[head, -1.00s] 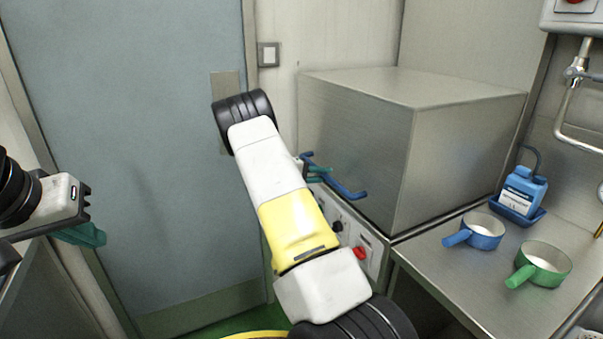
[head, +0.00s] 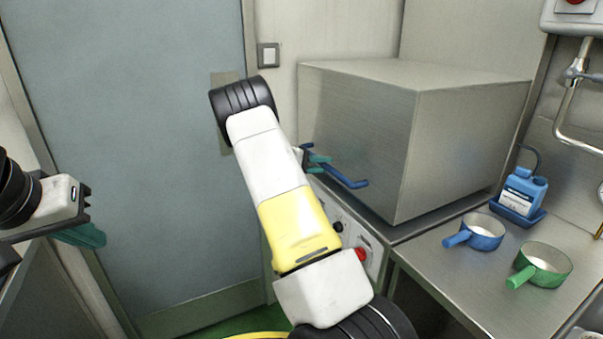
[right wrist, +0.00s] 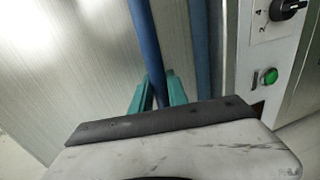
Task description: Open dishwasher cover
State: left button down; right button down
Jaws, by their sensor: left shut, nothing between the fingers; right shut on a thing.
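The dishwasher cover (head: 362,135) is a large brushed-steel box above a steel base. Its blue bar handle (head: 345,177) runs along the front, partly hidden by my right arm. My right gripper (head: 318,163) is shut on the handle, and its teal fingers sit on either side of the blue bar (right wrist: 143,40) in the right wrist view. A narrow dark gap shows along the lower edge of the cover at the right. My left gripper (head: 85,236) is shut and empty at the far left, away from the dishwasher.
On the steel counter at right are a blue pan (head: 484,232), a green pan (head: 546,266) and a blue bottle (head: 523,190). A grey-blue door (head: 130,130) fills the left background.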

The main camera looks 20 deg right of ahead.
notch_tip(320, 180, up, 31)
jog(key=c, duration=1.3)
grip_release()
jog(key=v, duration=0.7)
jog(key=shift+a, duration=0.35)
jog(key=shift+s+r, duration=0.1)
jog(key=shift+r, duration=0.05)
